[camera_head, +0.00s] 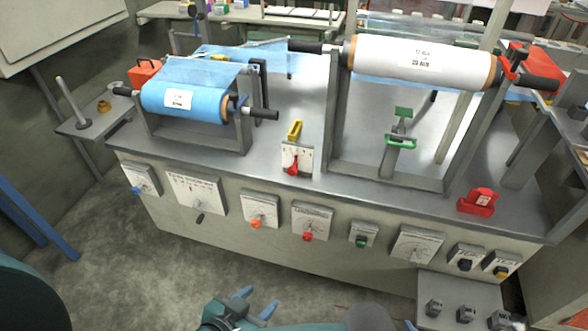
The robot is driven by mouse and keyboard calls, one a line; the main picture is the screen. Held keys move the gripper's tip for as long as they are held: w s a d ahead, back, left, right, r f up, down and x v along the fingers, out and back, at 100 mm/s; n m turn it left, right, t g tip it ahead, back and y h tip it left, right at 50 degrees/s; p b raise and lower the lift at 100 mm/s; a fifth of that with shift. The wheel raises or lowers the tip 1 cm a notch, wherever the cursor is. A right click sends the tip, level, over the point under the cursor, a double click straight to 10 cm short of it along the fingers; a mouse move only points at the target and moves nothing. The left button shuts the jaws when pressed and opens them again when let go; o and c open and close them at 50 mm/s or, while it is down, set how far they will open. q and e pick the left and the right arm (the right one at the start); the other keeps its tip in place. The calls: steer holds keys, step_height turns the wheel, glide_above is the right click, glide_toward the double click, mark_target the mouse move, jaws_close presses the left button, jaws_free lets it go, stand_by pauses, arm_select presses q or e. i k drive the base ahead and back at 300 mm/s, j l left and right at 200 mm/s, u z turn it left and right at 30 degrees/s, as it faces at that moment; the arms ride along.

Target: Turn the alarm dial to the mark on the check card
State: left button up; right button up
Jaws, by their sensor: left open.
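A row of dials is on the front panel of the bench; their labels are too small to read, so I cannot tell which is the alarm dial. They include a dial with a blue knob (137,190), one with an orange knob (256,223), one with a red knob (307,237) and one with a green knob (361,242). A small white plate with a red pointer (293,166) stands on the bench top; I cannot tell if it is the check card. My left gripper (258,301) is open and empty, low in front of the panel, apart from the dials. My right gripper is not in view.
A blue film roll (180,97) and a white film roll (420,62) sit in frames on the bench (270,180). A red block (478,202) is at the right front edge. A low shelf (460,289) with small knobs juts out at lower right. The floor (130,265) at left is clear.

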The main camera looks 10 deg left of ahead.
mark_target(413, 261)
steer(key=z, duration=0.75)
steer(key=k+z, duration=0.15)
steer(key=z, duration=0.2)
steer(key=k+j+z, duration=0.1)
steer(key=z, duration=0.2)
steer(key=k+z, duration=0.2)
steer(key=z, duration=0.15)
